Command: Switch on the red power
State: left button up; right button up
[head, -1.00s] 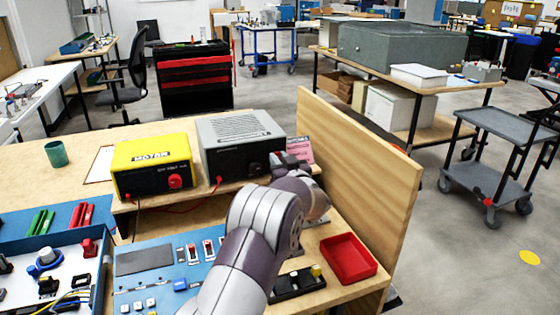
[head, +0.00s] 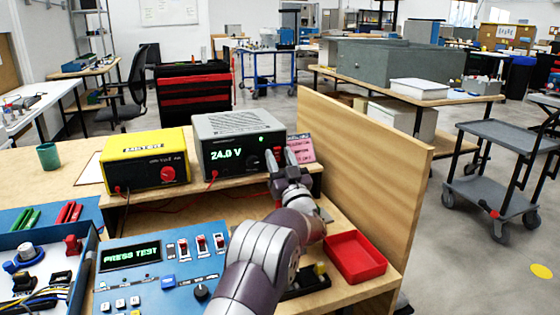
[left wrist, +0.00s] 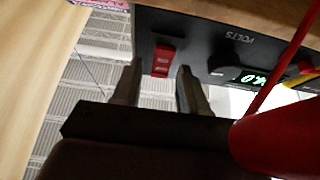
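The grey power supply (head: 240,145) stands on the shelf at the back of the bench, and its display reads 24.0 V in green. Its red switch (left wrist: 163,60) shows in the left wrist view on the dark front panel, with part of the lit display to its right. My left gripper (head: 284,158) is in front of the supply's right end. In the left wrist view my left gripper (left wrist: 158,88) has its fingers apart, with nothing between them, and the switch lies just beyond the gap. In the head view the gripper largely hides the switch. My right gripper is not in view.
A yellow box (head: 146,160) stands left of the supply. A blue control panel (head: 150,285) shows PRESS TEST. A red tray (head: 356,257) lies right of my arm, and a wooden side wall (head: 370,170) bounds the bench. Red cables run along the shelf front.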

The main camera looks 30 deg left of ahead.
pick_arm(q)
jog(key=r, duration=0.1)
jog(key=r+p, duration=0.1)
jog(key=r, duration=0.1)
jog(key=r+p, duration=0.1)
jog(key=r, duration=0.1)
jog(key=shift+d, duration=0.3)
jog(key=d+r+p, duration=0.2)
jog(key=d+r, duration=0.4)
jog(key=d, duration=0.5)
